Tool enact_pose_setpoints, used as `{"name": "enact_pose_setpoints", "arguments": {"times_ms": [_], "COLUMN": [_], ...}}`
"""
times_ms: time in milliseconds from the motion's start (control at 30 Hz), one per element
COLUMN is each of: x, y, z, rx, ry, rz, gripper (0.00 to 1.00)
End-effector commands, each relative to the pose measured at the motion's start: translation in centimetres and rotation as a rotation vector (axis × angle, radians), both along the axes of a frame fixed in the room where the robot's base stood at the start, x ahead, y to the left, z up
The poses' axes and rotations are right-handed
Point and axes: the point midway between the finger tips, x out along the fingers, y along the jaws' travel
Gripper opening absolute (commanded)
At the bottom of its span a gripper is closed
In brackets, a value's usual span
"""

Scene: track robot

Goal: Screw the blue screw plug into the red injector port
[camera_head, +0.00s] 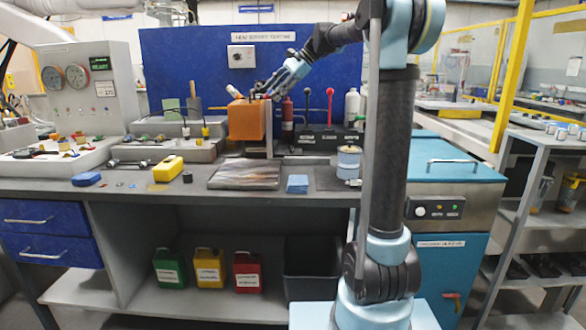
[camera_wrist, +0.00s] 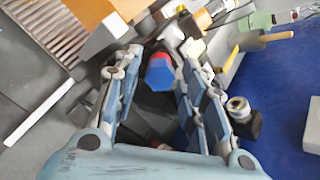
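A blue hexagonal plug (camera_wrist: 160,76) shows between the fingers of my gripper (camera_wrist: 160,62) in the wrist view. A red part (camera_wrist: 159,57) lies directly behind its far edge; I cannot tell whether the two are joined or only in line. The fingers stand apart on both sides of the plug, and dark parts near the tips hide whether they touch it. In the head view my gripper (camera_head: 262,92) reaches down from the right to the top of an orange block (camera_head: 246,121). Plug and red part are too small or hidden to make out there.
The blue back panel (camera_head: 190,60) stands close behind my gripper. A grey tray (camera_head: 150,150) and a yellow block (camera_head: 168,168) lie left of the orange block. A metal plate (camera_head: 245,175) and blue cloths (camera_head: 297,184) lie in front. A white bottle (camera_head: 352,105) stands to the right.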

Motion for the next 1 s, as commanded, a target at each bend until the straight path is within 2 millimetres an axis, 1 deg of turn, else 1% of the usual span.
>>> {"name": "enact_pose_setpoints", "arguments": {"times_ms": [100, 467, 1000], "x": [0.0, 0.0, 0.0], "y": [0.0, 0.0, 0.0], "z": [0.0, 0.0, 0.0], "rx": [-0.001, -0.002, -0.015], "ry": [-0.033, -0.061, -0.447], "rz": [0.033, 0.061, 0.447], "gripper": [0.38, 0.38, 0.38]}}
